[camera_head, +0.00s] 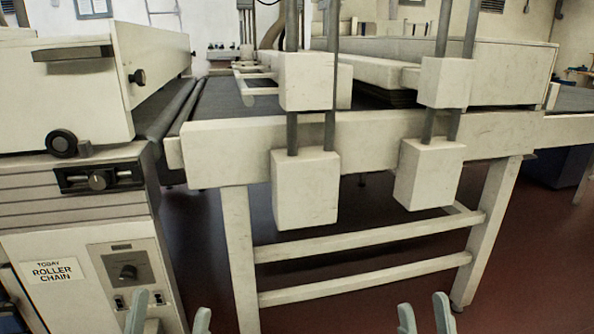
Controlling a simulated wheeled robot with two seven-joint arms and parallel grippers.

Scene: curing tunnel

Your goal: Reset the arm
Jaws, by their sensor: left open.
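My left gripper (168,306) shows at the bottom edge, left of the middle. Its two grey fingertips point up and stand apart, with nothing between them. My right gripper (423,303) shows at the bottom edge, right of the middle. Its two fingertips also stand apart with an empty gap, narrower than the left one's. Both grippers appear in front of the machinery and hold nothing. The rest of both arms is out of view below the picture.
A cream machine cabinet (80,222) with knobs and a "ROLLER CHAIN" label stands at the left. A conveyor frame (230,150) with legs and low crossbars spans the middle. White blocks (306,190) hang on vertical rods. Dark red floor (530,260) is open at the right.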

